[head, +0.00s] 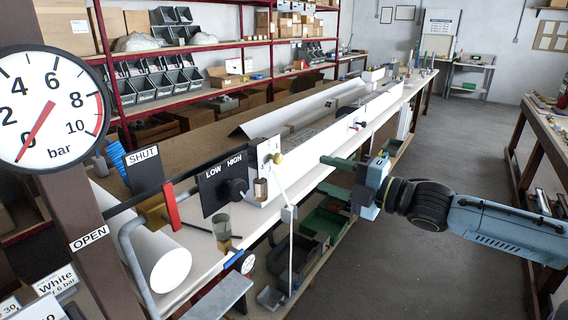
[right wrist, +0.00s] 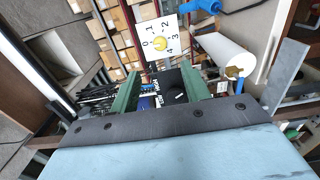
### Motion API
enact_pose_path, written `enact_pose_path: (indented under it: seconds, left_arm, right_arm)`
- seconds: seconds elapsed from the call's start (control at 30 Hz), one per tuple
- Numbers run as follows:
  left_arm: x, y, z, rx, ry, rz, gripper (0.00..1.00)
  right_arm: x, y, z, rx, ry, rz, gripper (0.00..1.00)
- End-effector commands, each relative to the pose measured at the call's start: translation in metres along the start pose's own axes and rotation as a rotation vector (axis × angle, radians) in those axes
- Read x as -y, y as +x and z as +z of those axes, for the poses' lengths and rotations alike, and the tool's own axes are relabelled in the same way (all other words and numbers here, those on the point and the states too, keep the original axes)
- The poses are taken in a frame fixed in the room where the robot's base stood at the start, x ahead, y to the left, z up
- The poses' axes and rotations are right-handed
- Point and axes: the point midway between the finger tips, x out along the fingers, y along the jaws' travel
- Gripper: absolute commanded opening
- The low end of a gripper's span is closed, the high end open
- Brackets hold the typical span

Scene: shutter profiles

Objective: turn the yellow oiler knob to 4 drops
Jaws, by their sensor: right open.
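The yellow oiler knob (head: 278,158) sits on a small white plate (head: 265,150) at the bench's near end. In the right wrist view the yellow knob (right wrist: 160,42) is ringed by the numbers 0 to 4 on its white dial (right wrist: 158,24). I cannot tell which number it points to. My right gripper (head: 327,175) is to the right of the knob in the head view, apart from it. Its green fingers are open and empty in the right wrist view (right wrist: 162,82), with the knob beyond them. My left gripper is out of view.
A black LOW/HIGH panel (head: 212,191) with a black knob stands left of the oiler. A red-handled lever (head: 171,205), a white roll (head: 160,255) and a pressure gauge (head: 45,105) reading near 0 are further left. A thin white stand (head: 291,250) rises below the oiler.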

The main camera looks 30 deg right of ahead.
Motion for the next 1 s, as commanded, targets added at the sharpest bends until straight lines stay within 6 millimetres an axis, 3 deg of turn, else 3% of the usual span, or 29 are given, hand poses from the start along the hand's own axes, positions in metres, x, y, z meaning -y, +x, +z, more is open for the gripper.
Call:
enact_pose_path:
  seconds: [0.6,1.0]
  left_arm:
    - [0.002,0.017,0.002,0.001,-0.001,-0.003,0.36]
    - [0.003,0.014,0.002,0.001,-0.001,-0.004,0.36]
  right_arm:
    - [-0.001,0.040,0.001,0.003,-0.004,0.001,0.47]
    - [-0.002,0.065,0.001,0.003,-0.001,0.002,0.47]
